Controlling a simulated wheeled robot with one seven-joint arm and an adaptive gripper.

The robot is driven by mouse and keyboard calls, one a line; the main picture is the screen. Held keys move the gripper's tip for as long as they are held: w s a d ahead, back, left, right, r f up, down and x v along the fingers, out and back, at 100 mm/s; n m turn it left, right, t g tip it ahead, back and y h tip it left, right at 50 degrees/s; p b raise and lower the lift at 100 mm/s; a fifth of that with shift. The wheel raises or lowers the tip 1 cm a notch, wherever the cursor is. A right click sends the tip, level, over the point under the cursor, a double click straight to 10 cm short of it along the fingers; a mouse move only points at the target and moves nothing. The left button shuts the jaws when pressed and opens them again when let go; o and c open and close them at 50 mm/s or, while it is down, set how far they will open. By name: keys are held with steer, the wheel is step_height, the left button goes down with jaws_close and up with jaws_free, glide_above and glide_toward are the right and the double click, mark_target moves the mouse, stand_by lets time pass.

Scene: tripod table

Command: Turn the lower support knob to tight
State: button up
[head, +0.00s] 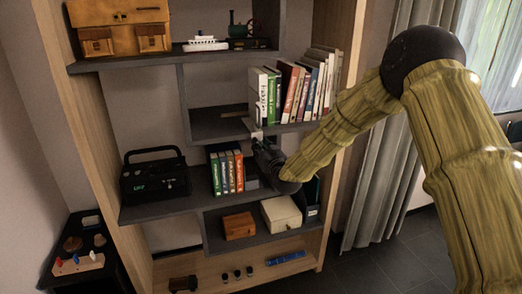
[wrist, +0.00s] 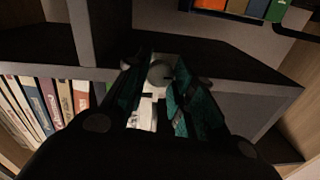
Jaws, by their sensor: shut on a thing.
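My gripper (head: 262,148) reaches the front edge of a grey shelf in the head view, just below the upper row of books. In the wrist view my gripper (wrist: 155,82) has its two dark green-lined fingers on either side of a round grey knob (wrist: 160,73), shut on it. The knob sits on a pale mount (wrist: 146,113) at the shelf edge. The fingers hide the knob's sides, and I cannot tell how far it is turned. In the head view a small white part of the mount (head: 257,134) shows above my gripper.
Upper books (head: 296,92) stand close above my gripper, and lower books (head: 226,172) stand to its left. A black radio (head: 155,177) is farther left. A cream box (head: 281,213) and an orange-brown box (head: 238,226) sit below. A curtain (head: 378,140) hangs right of the shelving.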

steer(key=shift+s+a+f+m+t+h+b, duration=0.1)
steer(key=shift+m+t+h+b, duration=0.15)
steer(key=shift+m+b, duration=3.4)
steer(key=shift+f+m+t+h+b, duration=0.25)
steer(key=shift+m+b, duration=1.3)
steer(key=shift+m, duration=4.1)
steer(key=shift+r, duration=0.2)
steer(key=o, duration=1.1)
steer(key=shift+c, duration=0.2)
steer(key=r+v, duration=0.1)
steer(key=v, duration=1.1)
steer(key=shift+f, duration=0.3)
